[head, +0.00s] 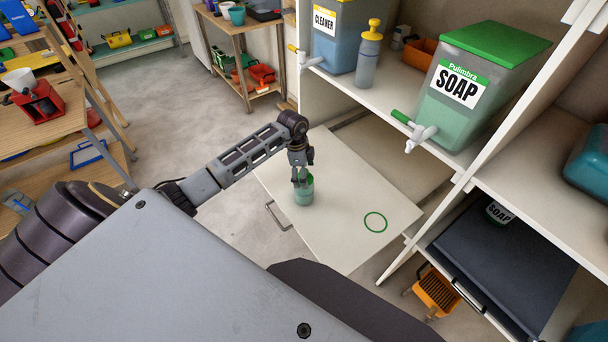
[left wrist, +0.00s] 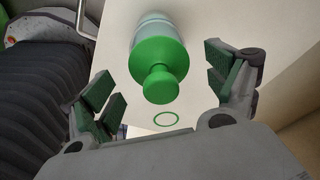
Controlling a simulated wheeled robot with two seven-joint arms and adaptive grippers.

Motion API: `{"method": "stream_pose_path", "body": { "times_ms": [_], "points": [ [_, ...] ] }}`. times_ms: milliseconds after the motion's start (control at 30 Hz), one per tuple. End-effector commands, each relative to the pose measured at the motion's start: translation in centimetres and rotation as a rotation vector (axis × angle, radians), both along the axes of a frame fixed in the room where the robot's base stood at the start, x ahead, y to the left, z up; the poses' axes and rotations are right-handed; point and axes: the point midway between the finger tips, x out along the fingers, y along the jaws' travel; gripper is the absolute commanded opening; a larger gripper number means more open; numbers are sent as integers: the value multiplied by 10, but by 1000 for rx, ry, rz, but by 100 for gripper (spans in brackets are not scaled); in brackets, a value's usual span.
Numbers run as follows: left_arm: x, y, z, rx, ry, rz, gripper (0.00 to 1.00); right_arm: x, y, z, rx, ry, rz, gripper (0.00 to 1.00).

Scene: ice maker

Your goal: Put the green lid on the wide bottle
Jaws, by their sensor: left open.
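The wide bottle (head: 304,194), pale teal and translucent, stands on the white pull-out board. The left wrist view shows its body (left wrist: 152,28) at the top, with the green lid (left wrist: 158,62) on its mouth and a round knob towards the camera. Whether the lid is fully seated, I cannot tell. My left gripper (head: 301,178) is over the bottle's top. In the left wrist view its open fingers (left wrist: 165,88) are on either side of the lid, with gaps between. My right gripper is not in view.
A green ring mark (head: 375,222) is on the bare right part of the board (head: 345,235). On the shelf above are a soap tank (head: 455,110) with a green tap, a cleaner tank (head: 335,45) and a yellow-topped bottle (head: 368,58). A shelf post stands right of the board.

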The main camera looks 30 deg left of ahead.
Motion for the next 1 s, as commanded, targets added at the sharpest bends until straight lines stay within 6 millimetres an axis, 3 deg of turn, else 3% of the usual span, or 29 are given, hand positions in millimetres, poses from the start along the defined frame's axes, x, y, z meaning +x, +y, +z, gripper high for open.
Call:
{"method": "stream_pose_path", "body": {
  "times_ms": [700,1000],
  "points": [
    [-5,13,93,1,-3,0,88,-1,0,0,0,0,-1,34],
    [-7,15,111,0,0,-1,88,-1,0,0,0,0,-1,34]
  ]
}}
